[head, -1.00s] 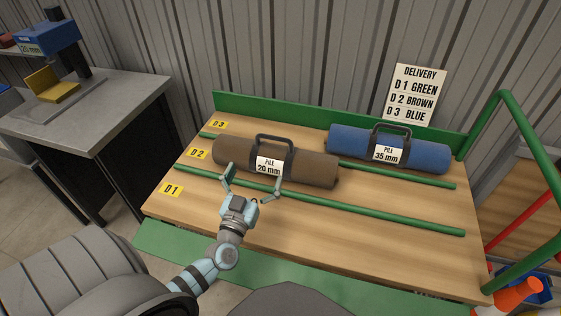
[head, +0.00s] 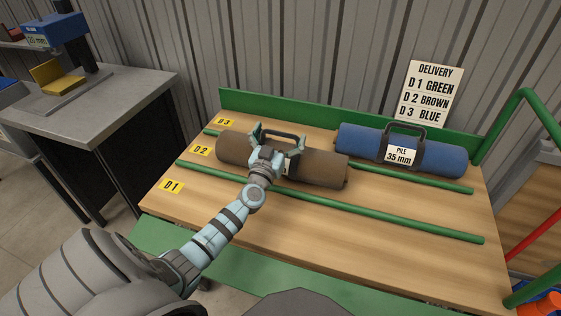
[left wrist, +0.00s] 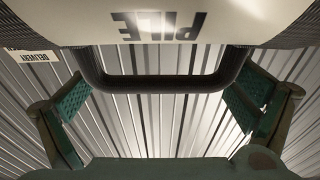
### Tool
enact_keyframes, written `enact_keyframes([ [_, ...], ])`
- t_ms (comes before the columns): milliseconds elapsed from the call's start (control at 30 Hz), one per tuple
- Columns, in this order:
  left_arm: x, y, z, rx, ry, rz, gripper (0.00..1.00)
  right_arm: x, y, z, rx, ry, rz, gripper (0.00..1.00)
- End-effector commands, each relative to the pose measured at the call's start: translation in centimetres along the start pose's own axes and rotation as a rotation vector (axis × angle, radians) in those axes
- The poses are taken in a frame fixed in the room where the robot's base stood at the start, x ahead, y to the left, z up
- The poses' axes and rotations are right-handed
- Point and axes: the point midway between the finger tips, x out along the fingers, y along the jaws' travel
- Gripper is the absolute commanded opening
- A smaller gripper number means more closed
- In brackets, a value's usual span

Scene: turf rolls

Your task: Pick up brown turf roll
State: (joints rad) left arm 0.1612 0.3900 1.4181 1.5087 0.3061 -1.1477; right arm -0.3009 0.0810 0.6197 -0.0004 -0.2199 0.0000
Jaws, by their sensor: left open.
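The brown turf roll (head: 320,166) lies in the D2 lane of the wooden bench, with a dark carry handle (head: 284,135) standing up from its middle. My left gripper (head: 278,137) is open in front of the handle, its fingers spread to either side of it. It hides most of the roll's label. In the left wrist view the handle (left wrist: 160,84) spans between the two green-padded fingers, apart from both, below the upside-down PILE label (left wrist: 157,26). My right gripper is not in view.
A blue turf roll (head: 433,155) marked 35 mm lies behind and to the right. Green rails (head: 400,222) divide the lanes, and the front D1 lane is empty. A delivery sign (head: 431,93) leans against the back wall. A grey table (head: 95,115) stands at the left.

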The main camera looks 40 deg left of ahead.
Motion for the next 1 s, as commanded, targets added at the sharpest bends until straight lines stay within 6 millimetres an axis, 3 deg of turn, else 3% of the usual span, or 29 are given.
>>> enact_keyframes([
  [133, 0.00, 0.04, -0.12, 0.000, 0.000, 0.001, 1.00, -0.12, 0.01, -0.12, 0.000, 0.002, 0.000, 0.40],
  [633, -0.04, 0.08, -0.09, 0.000, 0.000, 0.001, 0.21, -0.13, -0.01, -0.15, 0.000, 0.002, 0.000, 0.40],
  [1000, 0.12, 0.08, -1.00, 0.000, 0.003, 0.001, 0.20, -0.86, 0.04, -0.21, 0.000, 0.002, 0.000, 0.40],
])
